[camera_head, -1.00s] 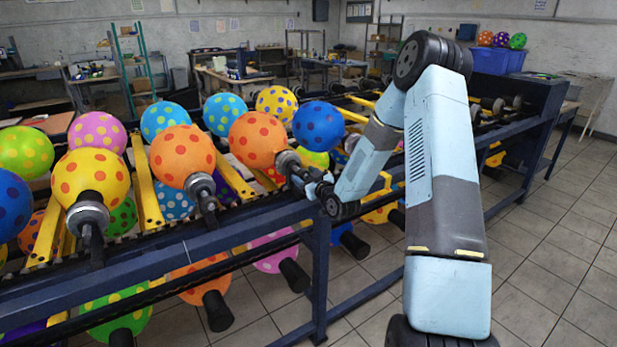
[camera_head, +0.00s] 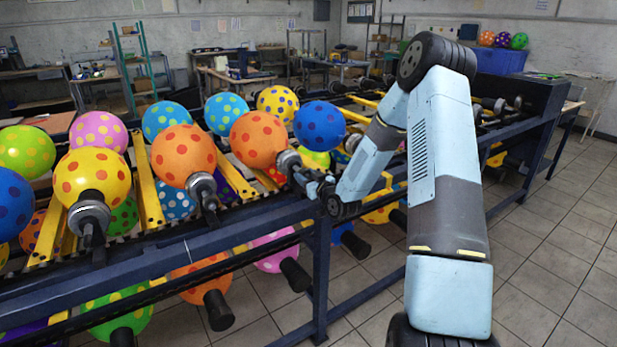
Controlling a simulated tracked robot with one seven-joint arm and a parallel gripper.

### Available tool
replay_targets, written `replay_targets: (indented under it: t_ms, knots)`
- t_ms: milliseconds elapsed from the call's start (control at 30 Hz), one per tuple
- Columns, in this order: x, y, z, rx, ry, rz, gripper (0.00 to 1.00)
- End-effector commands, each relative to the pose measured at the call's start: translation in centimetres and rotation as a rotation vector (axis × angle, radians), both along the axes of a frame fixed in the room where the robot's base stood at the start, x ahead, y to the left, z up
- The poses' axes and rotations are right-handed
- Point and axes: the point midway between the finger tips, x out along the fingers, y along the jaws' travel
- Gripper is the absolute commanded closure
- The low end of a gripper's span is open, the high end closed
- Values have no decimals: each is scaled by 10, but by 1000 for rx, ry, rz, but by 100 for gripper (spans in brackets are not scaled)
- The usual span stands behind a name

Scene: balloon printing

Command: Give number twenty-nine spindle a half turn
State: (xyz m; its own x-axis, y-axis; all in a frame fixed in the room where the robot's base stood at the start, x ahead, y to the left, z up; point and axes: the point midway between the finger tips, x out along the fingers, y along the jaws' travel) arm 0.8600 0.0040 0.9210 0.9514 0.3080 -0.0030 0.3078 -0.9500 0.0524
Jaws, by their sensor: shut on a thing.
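An orange balloon with red dots (camera_head: 258,138) sits on the rack, with a grey and black spindle (camera_head: 288,160) at its front end. My gripper (camera_head: 303,177) is at the near end of this spindle and is shut on it. The fingers are small in the view and partly hidden by my wrist. I cannot read any number on the spindle.
Beside it on the left is another orange dotted balloon (camera_head: 183,156), then a yellow one (camera_head: 91,178). A blue balloon (camera_head: 319,126) is close on the right. The dark blue rack rail (camera_head: 200,243) runs below my wrist. Tiled floor (camera_head: 556,262) is clear on the right.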

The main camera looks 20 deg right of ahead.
Motion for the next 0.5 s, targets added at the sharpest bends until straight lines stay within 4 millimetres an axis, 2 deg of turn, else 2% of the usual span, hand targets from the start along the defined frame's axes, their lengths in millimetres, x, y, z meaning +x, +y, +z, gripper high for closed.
replay_targets:
  t_ms: [33,500]
  knots:
    - [2,-5,2,30,4,-10,84]
    - [4,-6,3,447,133,-10,84]
